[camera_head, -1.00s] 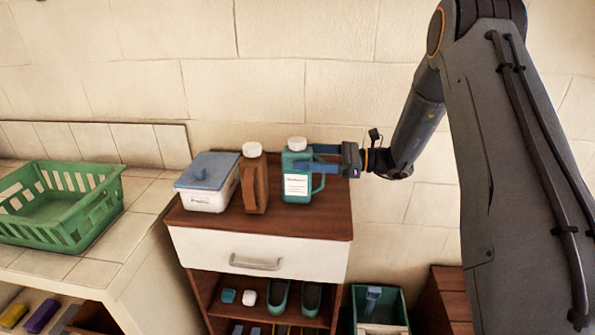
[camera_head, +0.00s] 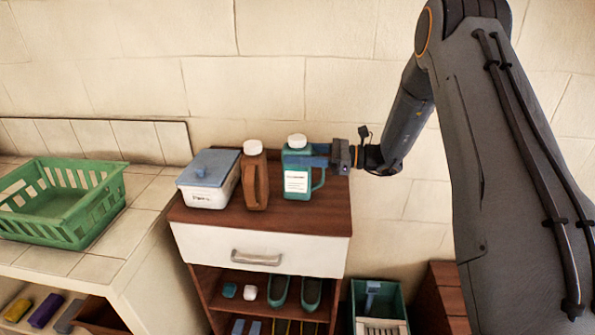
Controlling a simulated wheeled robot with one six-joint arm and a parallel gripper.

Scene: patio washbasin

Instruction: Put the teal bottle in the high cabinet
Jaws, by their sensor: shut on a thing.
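The teal bottle (camera_head: 297,184) has a white cap, a white label and a side handle. It stands upright on, or just above, the brown top of the small cabinet; I cannot tell whether it touches. My gripper (camera_head: 318,157) reaches in from the right and is shut on the upper part of the bottle, just below the cap. The far finger is partly hidden by the bottle. No high cabinet can be made out in this view.
A brown bottle (camera_head: 255,180) and a white box with a blue lid (camera_head: 209,180) stand left of the teal bottle. A green basket (camera_head: 85,218) sits on the tiled counter. The cabinet (camera_head: 200,240) has a drawer and shelves with shoes. A green crate (camera_head: 395,298) is at lower right.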

